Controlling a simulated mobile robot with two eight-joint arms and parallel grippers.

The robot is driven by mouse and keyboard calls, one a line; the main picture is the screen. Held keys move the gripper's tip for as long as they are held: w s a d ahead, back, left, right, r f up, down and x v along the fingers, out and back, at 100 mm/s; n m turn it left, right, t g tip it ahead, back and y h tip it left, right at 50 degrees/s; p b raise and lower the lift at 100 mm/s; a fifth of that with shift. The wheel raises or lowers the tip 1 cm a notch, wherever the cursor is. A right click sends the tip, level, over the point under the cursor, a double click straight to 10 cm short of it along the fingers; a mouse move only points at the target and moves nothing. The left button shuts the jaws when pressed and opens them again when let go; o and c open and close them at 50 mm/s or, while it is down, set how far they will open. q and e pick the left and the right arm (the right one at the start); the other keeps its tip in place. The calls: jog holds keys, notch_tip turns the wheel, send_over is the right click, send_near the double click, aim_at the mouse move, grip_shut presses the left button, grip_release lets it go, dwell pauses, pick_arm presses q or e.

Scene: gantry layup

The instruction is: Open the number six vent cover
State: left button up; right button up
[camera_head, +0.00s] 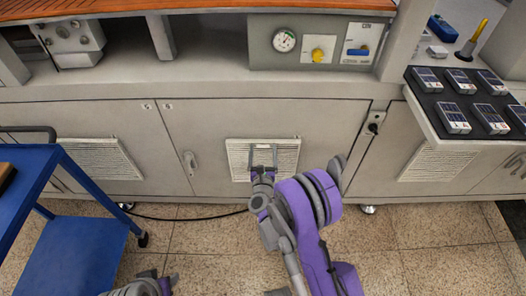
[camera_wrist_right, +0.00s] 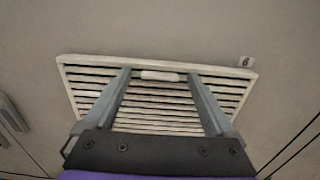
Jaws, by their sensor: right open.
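The number six vent cover (camera_head: 288,158) is a white slatted panel low on the cabinet front in the head view. It looks closed, lying against the cabinet face. In the right wrist view the cover (camera_wrist_right: 160,112) fills the middle, with a small white handle (camera_wrist_right: 160,76) near its upper edge and a "6" label (camera_wrist_right: 245,61) at its upper right. My right gripper (camera_head: 263,147) is in front of the cover, open. In the wrist view its fingertips (camera_wrist_right: 159,74) lie on either side of the handle; contact cannot be told.
Other slatted vents are at left (camera_head: 98,158) and right (camera_head: 430,162). A blue cart (camera_head: 75,250) stands at lower left. A black cable (camera_head: 185,218) lies on the floor by the cabinet. A dark tray (camera_head: 440,95) with several devices juts out at right.

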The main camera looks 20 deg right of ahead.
grip_shut()
dwell(0.3)
jog(key=shift+s+f, duration=0.1)
